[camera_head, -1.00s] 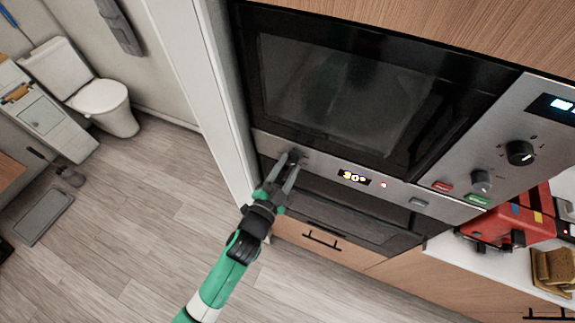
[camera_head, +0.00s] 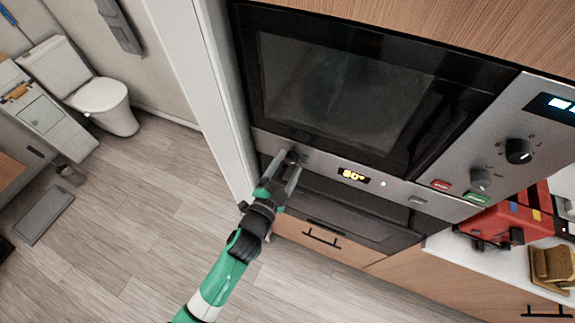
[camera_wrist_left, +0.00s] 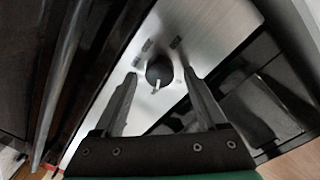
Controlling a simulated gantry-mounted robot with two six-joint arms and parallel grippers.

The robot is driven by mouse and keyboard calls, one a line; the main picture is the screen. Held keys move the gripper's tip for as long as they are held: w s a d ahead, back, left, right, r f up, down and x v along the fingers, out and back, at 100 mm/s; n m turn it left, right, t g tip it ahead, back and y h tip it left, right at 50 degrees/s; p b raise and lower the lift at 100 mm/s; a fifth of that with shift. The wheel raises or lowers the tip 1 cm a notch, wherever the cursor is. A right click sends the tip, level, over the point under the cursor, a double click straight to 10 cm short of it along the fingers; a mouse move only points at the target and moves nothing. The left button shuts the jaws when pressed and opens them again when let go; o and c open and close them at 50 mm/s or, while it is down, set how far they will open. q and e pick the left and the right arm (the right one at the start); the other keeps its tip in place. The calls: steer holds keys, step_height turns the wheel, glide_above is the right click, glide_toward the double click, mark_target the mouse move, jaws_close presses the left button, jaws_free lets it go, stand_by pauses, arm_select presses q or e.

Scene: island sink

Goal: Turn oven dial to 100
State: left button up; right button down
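The oven dial (camera_wrist_left: 158,73) is a round dark knob with a pale pointer mark, set on the steel control panel (camera_wrist_left: 205,40). In the head view the dial (camera_head: 293,157) is partly hidden by my left gripper (camera_head: 288,168). In the left wrist view my left gripper (camera_wrist_left: 160,84) is open, with one finger on each side of the dial and visible gaps between fingers and dial. The oven display (camera_head: 353,176) glows yellow; it seems to read 80°, but the first digit is blurred. My right gripper is not in view.
A dark glass oven door (camera_head: 335,95) is above the panel. To the right are another large knob (camera_head: 518,151), a smaller knob (camera_head: 480,180), and red and green buttons. A red toaster (camera_head: 505,220) and bread (camera_head: 553,265) are on the counter. Open floor lies left.

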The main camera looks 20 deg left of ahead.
arm_select(q)
steer(key=s, duration=1.1)
steer(key=shift+s+r, duration=0.2)
steer(key=shift+s, duration=0.15)
